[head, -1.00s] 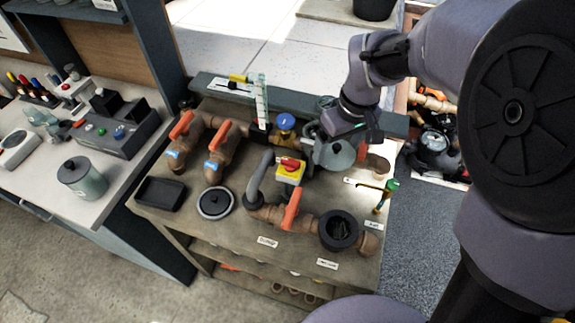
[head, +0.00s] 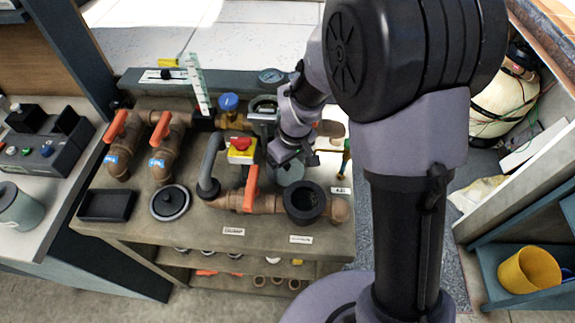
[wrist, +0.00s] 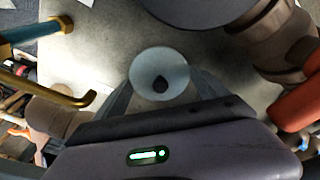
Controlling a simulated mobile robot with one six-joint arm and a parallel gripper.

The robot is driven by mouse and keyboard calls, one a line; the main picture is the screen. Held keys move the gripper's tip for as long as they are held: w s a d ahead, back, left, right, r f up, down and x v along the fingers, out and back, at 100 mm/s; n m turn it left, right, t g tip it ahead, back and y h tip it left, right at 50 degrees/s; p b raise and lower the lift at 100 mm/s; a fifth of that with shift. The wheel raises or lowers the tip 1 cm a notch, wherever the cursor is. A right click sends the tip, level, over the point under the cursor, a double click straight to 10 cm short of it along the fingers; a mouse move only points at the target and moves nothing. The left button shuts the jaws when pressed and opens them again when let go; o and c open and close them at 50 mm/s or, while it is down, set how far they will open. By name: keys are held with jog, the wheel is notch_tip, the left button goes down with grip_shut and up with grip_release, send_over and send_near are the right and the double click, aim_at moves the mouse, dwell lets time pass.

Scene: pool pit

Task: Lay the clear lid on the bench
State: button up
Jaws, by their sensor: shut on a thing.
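The clear lid (head: 290,173) is a pale, see-through disc under my gripper (head: 288,160) in the head view, partly hidden by it. In the wrist view the lid (wrist: 160,66) shows as a round disc with a dark knob, between the fingers of my gripper (wrist: 163,92). My gripper is shut on the lid and holds it at the right part of the bench (head: 270,236), behind the black open ring fitting. I cannot tell whether the lid touches the bench top.
The black ring fitting (head: 305,203) and a pipe with an orange handle (head: 251,188) stand close in front and left. A green-topped brass tool (head: 346,158) is at the right edge. An open pot (head: 263,106) stands behind.

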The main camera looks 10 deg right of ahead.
aim_at(292, 174)
jog(key=shift+f, duration=0.1)
jog(key=o, duration=1.3)
notch_tip(292, 174, up, 12)
jog(key=s+p, duration=0.1)
jog(key=p, duration=0.3)
jog(key=s+d+r+m+t, duration=0.1)
jog(key=s+r+m, duration=0.2)
jog(key=s, duration=0.3)
jog(key=s+d+r+m+t, duration=0.2)
jog(key=s+r+m, duration=0.2)
jog(key=s+r, duration=0.2)
jog(key=s+d+r+m+t+y, duration=0.1)
jog(key=s+d+r+m, duration=0.1)
jog(key=s+r+m, duration=0.2)
jog(key=shift+s+r, duration=0.35)
jog(key=shift+s, duration=0.35)
jog(key=shift+s+r, duration=0.35)
jog(key=shift+s, duration=0.3)
jog(key=shift+f, duration=0.1)
